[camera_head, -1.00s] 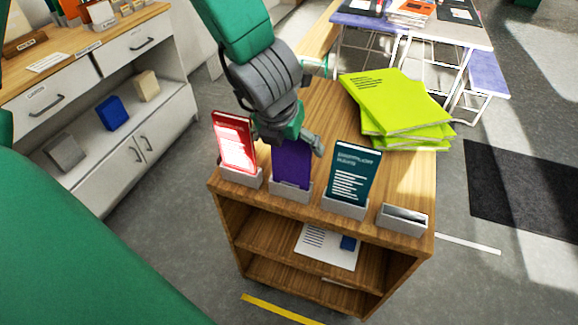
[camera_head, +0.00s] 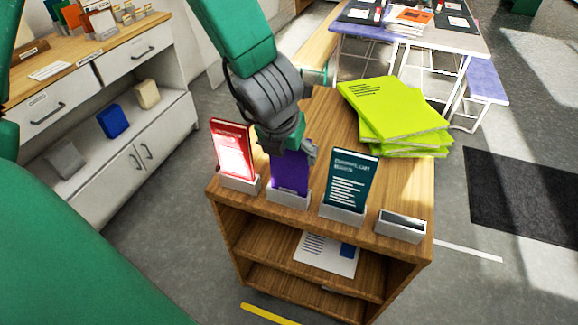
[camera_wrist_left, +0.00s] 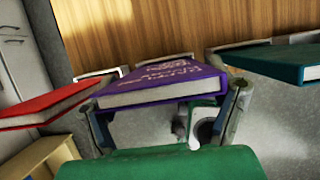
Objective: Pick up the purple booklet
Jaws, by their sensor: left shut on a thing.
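The purple booklet (camera_head: 288,176) stands in a grey holder (camera_head: 289,199) on top of the wooden shelf unit. My left gripper (camera_head: 288,150) comes down over its upper part and hides the top of it in the head view. In the left wrist view the purple booklet (camera_wrist_left: 165,82) lies between the two fingers of my left gripper (camera_wrist_left: 168,112), one at each side edge, and the gripper is shut on it. The booklet's lower end still appears to be in its holder. My right gripper is not in view.
A red booklet (camera_head: 233,150) stands in a holder to the left, and a teal booklet (camera_head: 350,180) stands to the right. An empty grey holder (camera_head: 401,225) is at the right end. Lime-green books (camera_head: 395,108) are stacked behind. A white cabinet (camera_head: 130,120) stands at the left.

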